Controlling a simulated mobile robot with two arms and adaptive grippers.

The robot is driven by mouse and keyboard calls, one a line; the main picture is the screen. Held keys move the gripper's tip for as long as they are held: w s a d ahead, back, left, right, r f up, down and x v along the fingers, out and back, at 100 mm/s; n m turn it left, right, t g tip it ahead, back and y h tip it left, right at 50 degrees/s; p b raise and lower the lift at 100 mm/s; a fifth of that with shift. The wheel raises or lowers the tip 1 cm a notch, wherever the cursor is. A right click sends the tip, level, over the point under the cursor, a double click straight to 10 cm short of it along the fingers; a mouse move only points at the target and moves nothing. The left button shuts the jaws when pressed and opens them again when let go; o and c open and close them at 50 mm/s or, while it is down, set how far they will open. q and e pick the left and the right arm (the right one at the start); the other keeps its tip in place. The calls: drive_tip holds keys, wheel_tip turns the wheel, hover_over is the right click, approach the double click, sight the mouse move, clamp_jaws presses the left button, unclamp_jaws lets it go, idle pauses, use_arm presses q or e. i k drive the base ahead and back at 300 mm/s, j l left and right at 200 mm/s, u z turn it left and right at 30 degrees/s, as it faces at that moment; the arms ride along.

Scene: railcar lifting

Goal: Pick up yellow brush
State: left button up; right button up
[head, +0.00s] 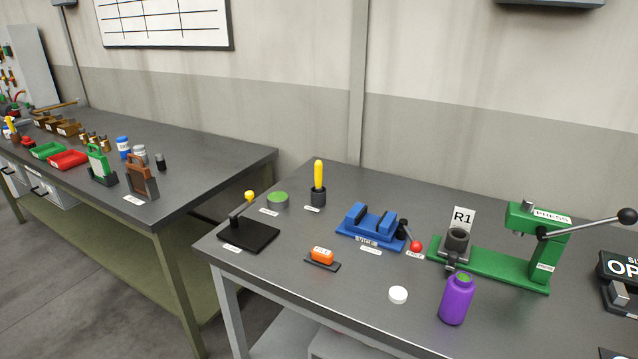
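The yellow brush (318,174) stands upright in a small dark cup (318,197) near the back left of the right-hand table. Its yellow handle points up, and its lower end is hidden inside the cup. A small white label lies in front of the cup. Neither of my grippers shows in the head view.
Around the cup on the grey table (300,290) are a green-topped tin (278,199), a black plate with a yellow-knobbed lever (248,233), a blue vise (370,226), an orange block (321,256), a purple bottle (456,299) and a green press (530,250). Another table stands left.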

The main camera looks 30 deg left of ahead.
sight(318, 165)
drive_tip(key=i+j, duration=0.2)
drive_tip(key=j, duration=0.15)
drive_tip(key=i+j, duration=0.15)
drive_tip(key=j, duration=0.2)
drive_tip(key=i+j+z, duration=0.1)
drive_tip(key=i+j, duration=0.3)
drive_tip(key=j, duration=0.3)
